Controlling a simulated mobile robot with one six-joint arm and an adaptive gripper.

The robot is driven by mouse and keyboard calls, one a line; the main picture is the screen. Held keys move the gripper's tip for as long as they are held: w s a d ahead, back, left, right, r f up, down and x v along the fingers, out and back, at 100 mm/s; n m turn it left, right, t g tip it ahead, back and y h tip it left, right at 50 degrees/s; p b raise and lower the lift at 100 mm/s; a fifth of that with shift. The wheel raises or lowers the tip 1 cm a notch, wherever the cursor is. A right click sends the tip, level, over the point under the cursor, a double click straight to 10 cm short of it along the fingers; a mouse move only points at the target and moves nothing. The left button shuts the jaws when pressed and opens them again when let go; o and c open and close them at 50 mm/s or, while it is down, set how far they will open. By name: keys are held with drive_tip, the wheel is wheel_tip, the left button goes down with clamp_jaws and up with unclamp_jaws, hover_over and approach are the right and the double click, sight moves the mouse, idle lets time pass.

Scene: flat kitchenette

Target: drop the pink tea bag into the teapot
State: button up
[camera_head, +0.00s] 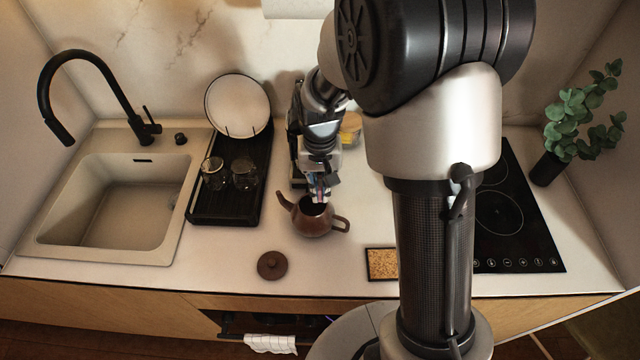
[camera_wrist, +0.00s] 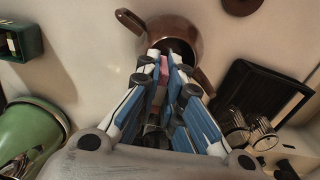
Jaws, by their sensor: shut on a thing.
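The brown teapot (camera_head: 313,220) stands on the counter with its top open, its spout to the left and its handle to the right. Its round lid (camera_head: 272,265) lies apart on the counter, in front and to the left. My gripper (camera_head: 320,196) points down just above the teapot's opening. In the wrist view my gripper (camera_wrist: 168,62) is shut on the pink tea bag (camera_wrist: 163,68), which shows between the blue-padded fingers. The teapot (camera_wrist: 172,35) is beyond the fingertips there, its opening partly hidden by them. I cannot tell whether the bag's lower end is inside the opening.
A black drying tray (camera_head: 225,212) with two glasses and a plate stands left of the teapot, beside the sink (camera_head: 122,205). A cork mat (camera_head: 382,264) lies at front right. A black cooktop (camera_head: 520,225) and a potted plant (camera_head: 550,168) are farther right.

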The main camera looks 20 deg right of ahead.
sight(320, 185)
drive_tip(key=shift+f, duration=0.45)
drive_tip(key=shift+r, duration=0.1)
drive_tip(key=o, duration=0.7)
wheel_tip(320, 185, up, 11)
drive_tip(key=shift+f, duration=0.1)
drive_tip(key=shift+r, duration=0.6)
